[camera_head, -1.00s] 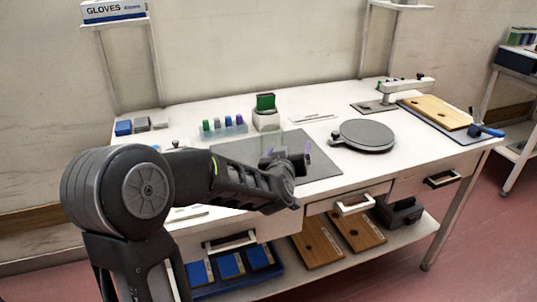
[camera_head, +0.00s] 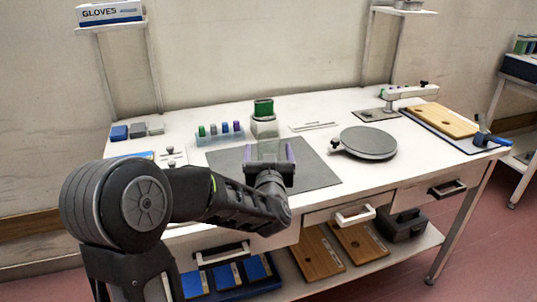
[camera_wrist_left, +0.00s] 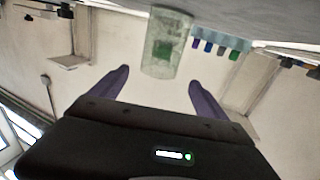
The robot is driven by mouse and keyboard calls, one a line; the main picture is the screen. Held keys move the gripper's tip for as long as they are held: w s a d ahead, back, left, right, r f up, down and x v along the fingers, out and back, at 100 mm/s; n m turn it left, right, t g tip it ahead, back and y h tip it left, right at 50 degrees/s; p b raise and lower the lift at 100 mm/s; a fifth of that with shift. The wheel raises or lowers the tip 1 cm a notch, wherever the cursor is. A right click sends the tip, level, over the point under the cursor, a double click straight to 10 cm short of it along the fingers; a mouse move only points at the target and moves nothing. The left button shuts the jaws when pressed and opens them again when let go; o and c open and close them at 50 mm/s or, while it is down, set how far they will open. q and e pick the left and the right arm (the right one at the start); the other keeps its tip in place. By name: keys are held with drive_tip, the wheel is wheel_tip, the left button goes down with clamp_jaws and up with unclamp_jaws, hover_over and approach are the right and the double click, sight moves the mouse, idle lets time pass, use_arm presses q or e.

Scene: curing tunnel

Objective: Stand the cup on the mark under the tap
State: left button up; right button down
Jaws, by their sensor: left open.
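A clear, faintly green cup (camera_head: 268,149) stands on the grey mat on the bench. In the left wrist view the cup (camera_wrist_left: 167,45) appears upside down, between and just beyond the fingertips, with a gap on each side. My left gripper (camera_head: 270,154) is open, its two purple fingers pointing towards the back of the bench; its body hides the cup's lower part in the head view. A white arm on a post over a dark plate (camera_head: 368,113), at the back right, looks like the tap (camera_head: 408,91). No mark can be made out on the plate. My right gripper is out of view.
A green-topped white holder (camera_head: 264,118) stands just behind the cup. A rack of coloured vials (camera_head: 220,136) is left of it. A round grey turntable (camera_head: 368,143) and a wooden board (camera_head: 440,119) lie to the right. The grey mat (camera_head: 315,175) has bare room right of the gripper.

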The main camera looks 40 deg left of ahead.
sight(269, 145)
use_arm(q)
drive_tip(key=shift+w+a, duration=0.1)
drive_tip(key=x, duration=0.5)
drive_tip(key=shift+w+f, duration=0.2)
drive_tip(key=shift+c, duration=0.3)
idle(0.3)
clamp_jaws()
idle(0.8)
drive_tip(key=shift+r, duration=0.1)
wheel_tip(269, 145, up, 10)
drive_tip(key=p, duration=0.2)
idle(1.0)
